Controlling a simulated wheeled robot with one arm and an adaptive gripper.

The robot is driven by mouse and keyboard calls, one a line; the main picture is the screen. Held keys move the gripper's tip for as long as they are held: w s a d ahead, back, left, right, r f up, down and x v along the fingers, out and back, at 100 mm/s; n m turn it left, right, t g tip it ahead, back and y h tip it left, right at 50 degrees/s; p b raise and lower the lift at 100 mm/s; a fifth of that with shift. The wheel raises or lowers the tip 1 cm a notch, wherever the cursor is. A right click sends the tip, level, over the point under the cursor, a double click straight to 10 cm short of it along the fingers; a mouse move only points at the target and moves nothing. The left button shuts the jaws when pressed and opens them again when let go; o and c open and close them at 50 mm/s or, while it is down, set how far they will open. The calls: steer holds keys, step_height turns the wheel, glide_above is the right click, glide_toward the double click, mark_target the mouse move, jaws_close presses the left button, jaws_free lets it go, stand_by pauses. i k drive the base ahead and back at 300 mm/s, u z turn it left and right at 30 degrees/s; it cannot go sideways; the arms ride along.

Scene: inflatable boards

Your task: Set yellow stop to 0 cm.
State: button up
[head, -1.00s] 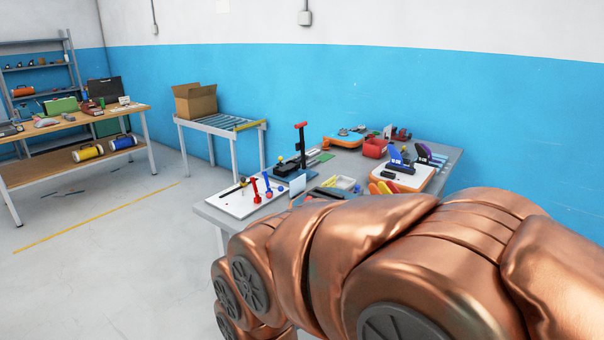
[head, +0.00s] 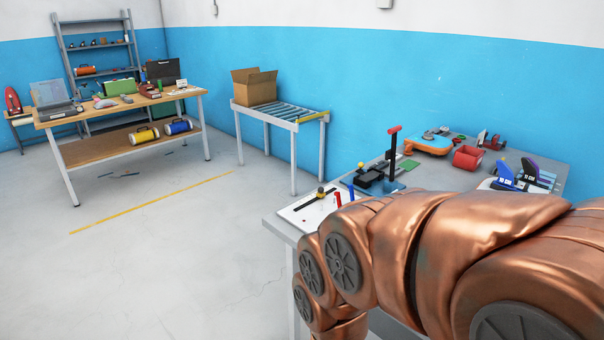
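A white board (head: 298,213) lies at the near left corner of the grey table. A black slotted strip (head: 314,202) runs across it. A small yellow piece (head: 320,191) sits on the strip toward its far right end; it looks like the yellow stop. Any scale marks are too small to read. My copper arm fills the lower right and covers part of the board and table. My gripper is not in the picture.
Red (head: 338,199) and blue pegs stand beside the strip, partly behind my arm. A roller stand with a cardboard box (head: 253,87) and a wooden workbench (head: 130,108) are left.

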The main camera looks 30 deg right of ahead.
mark_target(320, 194)
steer(key=i, duration=1.3)
